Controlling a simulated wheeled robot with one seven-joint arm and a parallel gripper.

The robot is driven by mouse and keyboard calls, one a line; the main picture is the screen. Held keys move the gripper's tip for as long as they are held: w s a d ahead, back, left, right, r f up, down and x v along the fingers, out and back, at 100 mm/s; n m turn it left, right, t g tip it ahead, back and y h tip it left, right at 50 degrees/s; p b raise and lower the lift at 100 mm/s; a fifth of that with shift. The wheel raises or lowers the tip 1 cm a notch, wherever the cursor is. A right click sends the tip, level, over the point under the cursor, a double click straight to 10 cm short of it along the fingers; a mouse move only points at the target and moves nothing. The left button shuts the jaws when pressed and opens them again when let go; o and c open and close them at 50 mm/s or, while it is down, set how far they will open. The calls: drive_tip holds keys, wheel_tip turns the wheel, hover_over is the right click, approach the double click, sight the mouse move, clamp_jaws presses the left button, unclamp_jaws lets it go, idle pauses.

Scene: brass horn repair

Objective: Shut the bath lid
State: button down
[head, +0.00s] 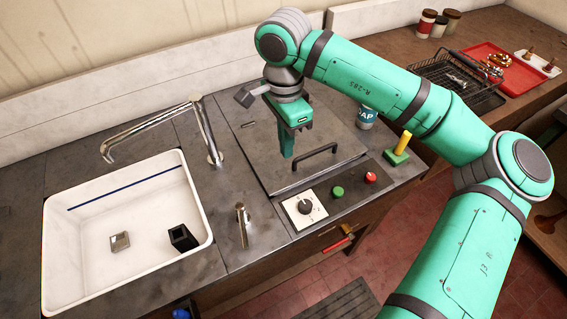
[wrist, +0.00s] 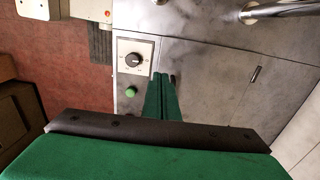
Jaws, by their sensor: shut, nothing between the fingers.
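The bath lid (head: 262,148) is a square grey metal plate with a dark bar handle (head: 313,157) near its front edge. In the head view it lies flat, level with the worktop, over the bath, and the inside of the bath is hidden.
A dial (head: 305,207), a green button (head: 338,191) and a red button (head: 370,177) line the front edge. A white sink (head: 60,255) with a tap is at left. A wire basket (head: 455,75) and red tray (head: 510,75) stand at back right. A blue tin (head: 366,118) stands beside the lid.

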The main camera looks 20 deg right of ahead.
sight(286, 186)
drive_tip(key=f, duration=1.3)
drive_tip(key=shift+s+f, duration=0.25)
drive_tip(key=shift+a, duration=0.1)
